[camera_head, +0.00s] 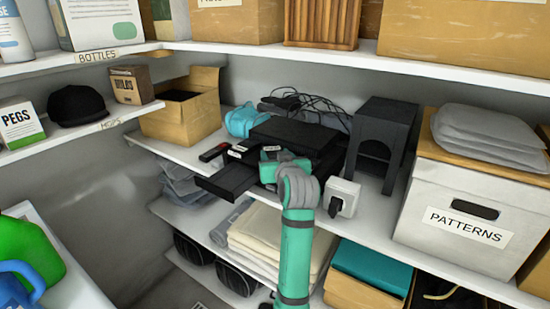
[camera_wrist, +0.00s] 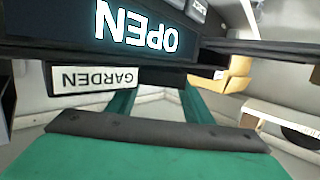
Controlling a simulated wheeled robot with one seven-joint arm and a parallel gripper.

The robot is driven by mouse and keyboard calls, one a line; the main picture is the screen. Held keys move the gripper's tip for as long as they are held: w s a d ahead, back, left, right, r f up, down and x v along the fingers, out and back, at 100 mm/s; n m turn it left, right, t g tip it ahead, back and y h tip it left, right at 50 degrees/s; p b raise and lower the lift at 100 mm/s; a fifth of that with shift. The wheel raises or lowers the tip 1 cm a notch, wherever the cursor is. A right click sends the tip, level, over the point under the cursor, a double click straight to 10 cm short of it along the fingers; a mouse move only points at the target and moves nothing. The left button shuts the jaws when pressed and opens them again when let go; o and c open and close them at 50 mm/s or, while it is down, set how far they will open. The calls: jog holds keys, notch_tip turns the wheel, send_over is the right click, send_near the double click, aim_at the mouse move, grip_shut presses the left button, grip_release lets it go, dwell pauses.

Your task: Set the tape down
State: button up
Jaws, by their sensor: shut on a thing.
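My gripper (camera_head: 272,165) is over the middle shelf, reaching in among flat black boxes. Its green fingers (camera_wrist: 158,103) show in the wrist view, shut on a black tape with a white GARDEN label (camera_wrist: 95,80), which appears upside down. The fingertips are partly hidden behind it. A dark slab with lit OPEN lettering (camera_wrist: 135,32) is close beside the tape in that view. Whether the tape touches a surface cannot be told. In the head view, black cases with white labels (camera_head: 241,150) are just left of my gripper, and which of them is held is unclear.
Around the gripper are a black box (camera_head: 290,132), a low black case (camera_head: 225,182), a white block (camera_head: 343,194) and a dark stand (camera_head: 382,135). A PATTERNS box (camera_head: 465,223) is at right, an open carton (camera_head: 180,120) at left. Bare shelf (camera_head: 170,150) shows at front left.

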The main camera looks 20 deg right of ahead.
jog(key=shift+a+f, duration=0.1)
jog(key=shift+f, duration=0.1)
jog(key=shift+w, duration=0.1)
jog(key=shift+f, duration=0.2)
jog(key=o, duration=1.2)
jog(key=shift+w, duration=0.15)
jog(key=shift+a, duration=0.4)
jog(key=shift+s+d+r, duration=0.15)
jog(key=shift+s+d, duration=0.05)
jog(key=shift+d, duration=0.35)
jog(key=shift+s+d+r, duration=0.1)
jog(key=shift+s+d, duration=0.05)
jog(key=shift+s, duration=0.2)
jog(key=v, duration=1.1)
jog(key=shift+s+a, duration=0.2)
jog(key=shift+a, duration=0.1)
jog(key=shift+w, duration=0.15)
